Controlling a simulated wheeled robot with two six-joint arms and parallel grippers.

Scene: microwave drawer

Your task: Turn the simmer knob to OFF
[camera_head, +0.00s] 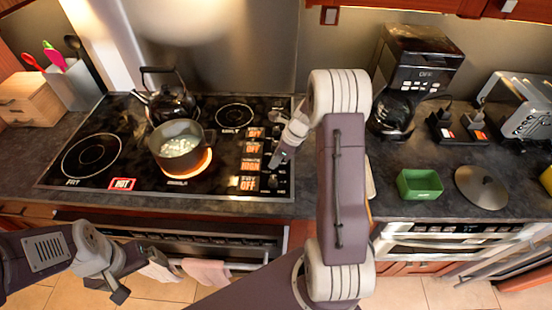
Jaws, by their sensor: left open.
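The cooktop (110,125) has a column of labels along its right side. Three read OFF and the third from the top reads HIGH (251,165). Dark knobs sit beside the labels; which one is the simmer knob I cannot read. A pot (168,160) with white contents stands on a glowing orange burner (203,164). My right gripper (277,161) points down at the knobs beside the HIGH label; whether its fingers touch a knob is hidden. My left gripper (112,287) is open and empty, low in front of the oven.
A kettle (170,104) stands behind the pot. A utensil holder (72,85) is at left. To the right are a coffee maker (415,70), a green box (419,185), a dark lid (481,187) and a toaster (523,105). Towels (207,271) hang on the oven handle.

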